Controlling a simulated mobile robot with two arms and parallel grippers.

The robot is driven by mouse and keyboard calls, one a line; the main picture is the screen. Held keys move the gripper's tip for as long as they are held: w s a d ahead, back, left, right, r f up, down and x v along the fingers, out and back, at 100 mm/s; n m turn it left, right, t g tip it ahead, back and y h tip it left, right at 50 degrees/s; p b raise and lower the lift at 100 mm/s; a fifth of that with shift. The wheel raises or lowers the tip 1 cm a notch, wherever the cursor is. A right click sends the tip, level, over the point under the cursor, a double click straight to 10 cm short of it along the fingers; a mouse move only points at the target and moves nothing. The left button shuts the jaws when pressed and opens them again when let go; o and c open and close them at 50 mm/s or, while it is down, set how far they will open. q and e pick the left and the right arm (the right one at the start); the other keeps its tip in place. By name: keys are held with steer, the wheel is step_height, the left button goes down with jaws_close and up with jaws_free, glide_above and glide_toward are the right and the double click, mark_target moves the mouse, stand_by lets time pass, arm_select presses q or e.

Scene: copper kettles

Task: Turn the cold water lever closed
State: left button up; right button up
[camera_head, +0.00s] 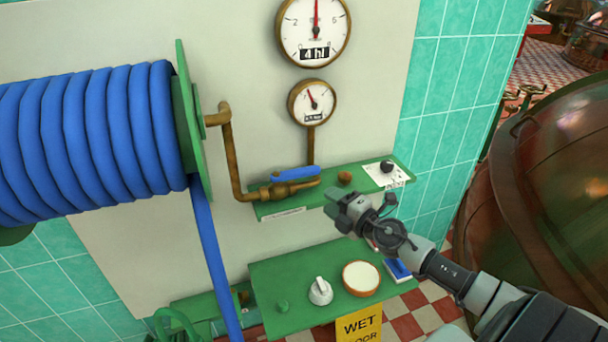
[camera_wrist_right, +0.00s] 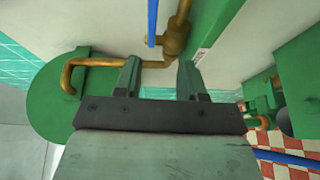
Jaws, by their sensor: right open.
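The blue lever (camera_head: 296,173) sits on a brass valve (camera_head: 290,190) above the upper green shelf. It lies roughly in line with the valve's brass pipe. In the right wrist view the blue lever (camera_wrist_right: 152,22) shows at the top, beside the brass valve (camera_wrist_right: 174,40), beyond my fingertips. My right gripper (camera_head: 346,207) is open and empty, to the right of and nearer than the valve, apart from the lever. Its two fingers show in the right wrist view (camera_wrist_right: 159,76) with a clear gap between them. My left gripper is out of view.
A blue hose reel (camera_head: 90,140) fills the left side. Two round gauges (camera_head: 314,30) hang above the valve. The upper shelf also bears a black knob (camera_head: 387,167). A lower green shelf (camera_head: 300,270) bears a white knob (camera_head: 320,290) and a round bowl-like item (camera_head: 361,278). A copper vessel (camera_head: 550,190) stands right.

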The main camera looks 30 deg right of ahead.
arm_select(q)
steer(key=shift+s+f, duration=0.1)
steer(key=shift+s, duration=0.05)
arm_select(e)
steer(key=shift+s, duration=0.35)
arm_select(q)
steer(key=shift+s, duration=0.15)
arm_select(e)
steer(key=shift+s+a, duration=0.1)
steer(key=shift+s, duration=0.05)
